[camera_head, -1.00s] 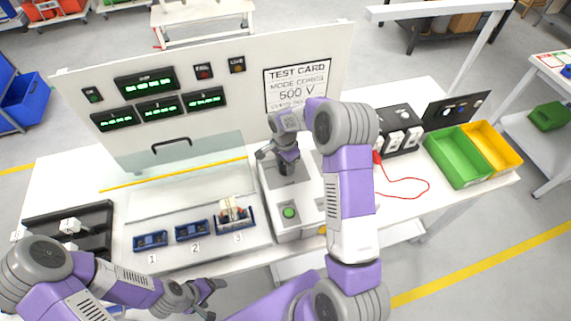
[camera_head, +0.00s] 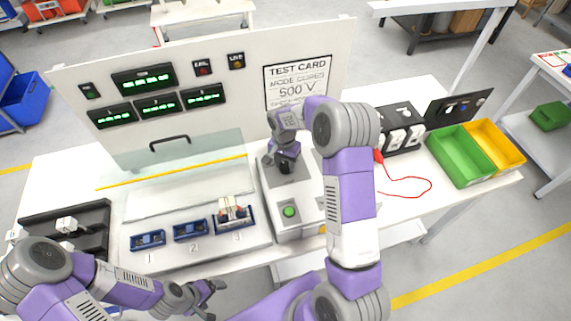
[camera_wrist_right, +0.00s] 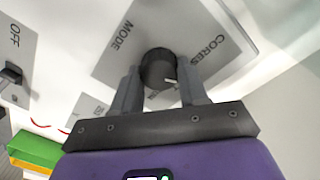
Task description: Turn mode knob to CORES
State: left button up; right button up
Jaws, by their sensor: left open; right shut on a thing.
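The mode knob (camera_wrist_right: 158,67) is black and round with a white pointer mark, seen in the right wrist view on a grey plate (camera_wrist_right: 112,65). The plate reads MODE on one side and CORES on another; a further label is partly hidden by a finger. The pointer mark faces the lower right of that view, not squarely at the CORES word. My right gripper (camera_wrist_right: 160,85) is shut on the knob, a finger on each side. In the head view my right gripper (camera_head: 283,162) is over the control box (camera_head: 305,215). My left gripper (camera_head: 208,294) is open and empty at the table's front edge.
The test card (camera_head: 297,82) reads MODE CORES, 500 V. A green button (camera_head: 289,211) is in front of the knob. Blue holders (camera_head: 148,240) stand to the left. A red lead (camera_head: 420,180), green bin (camera_head: 459,158) and yellow bin (camera_head: 497,146) are right.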

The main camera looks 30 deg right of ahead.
aim_at(284, 165)
jog(key=n, duration=0.3)
jog(key=shift+n+b, duration=0.3)
jog(key=shift+b, duration=0.1)
jog(key=shift+n+b, duration=0.3)
jog(key=shift+n, duration=1.4)
jog(key=o, duration=1.1)
jog(key=shift+c, duration=0.2)
jog(key=shift+r, duration=0.1)
jog(key=r, duration=0.7)
jog(key=shift+a+r, duration=0.2)
